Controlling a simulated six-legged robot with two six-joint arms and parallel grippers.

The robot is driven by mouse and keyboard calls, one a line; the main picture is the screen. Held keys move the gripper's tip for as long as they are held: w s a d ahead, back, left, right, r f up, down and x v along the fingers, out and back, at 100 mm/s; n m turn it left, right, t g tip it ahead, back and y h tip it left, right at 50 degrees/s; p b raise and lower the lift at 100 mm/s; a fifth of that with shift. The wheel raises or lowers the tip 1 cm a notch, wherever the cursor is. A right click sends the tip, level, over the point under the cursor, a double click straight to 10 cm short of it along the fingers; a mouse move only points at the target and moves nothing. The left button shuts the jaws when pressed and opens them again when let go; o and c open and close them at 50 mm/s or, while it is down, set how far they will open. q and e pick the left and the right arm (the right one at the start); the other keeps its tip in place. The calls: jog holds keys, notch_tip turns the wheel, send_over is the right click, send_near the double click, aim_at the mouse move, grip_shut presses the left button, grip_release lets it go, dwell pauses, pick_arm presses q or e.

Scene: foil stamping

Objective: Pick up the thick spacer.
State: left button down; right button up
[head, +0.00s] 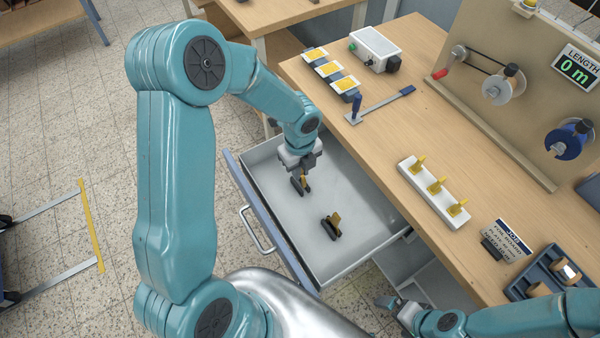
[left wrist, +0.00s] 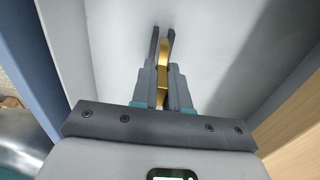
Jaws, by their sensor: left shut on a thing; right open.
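My left gripper (head: 301,186) reaches down into the open drawer and is shut on a gold spacer. In the left wrist view the gold spacer (left wrist: 162,72) shows as a narrow bar between the dark fingers of my left gripper (left wrist: 163,45). A second piece, dark with a gold-brown part (head: 332,226), lies on the drawer floor to the right of and nearer than the gripper. I cannot tell from these views which piece is thicker. My right gripper (head: 389,303) is at the lower right, below the table edge, open with nothing visible in it.
The grey drawer (head: 345,185) is pulled out from the wooden table (head: 425,130). On the table are a white block with yellow pegs (head: 433,191), a blue-handled tool (head: 378,105), yellow-topped trays (head: 330,69) and a dark blue tray (head: 545,272). The drawer floor is mostly clear.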

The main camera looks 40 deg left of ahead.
pick_arm(q)
notch_tip(320, 180, up, 17)
jog(key=shift+f, duration=0.2)
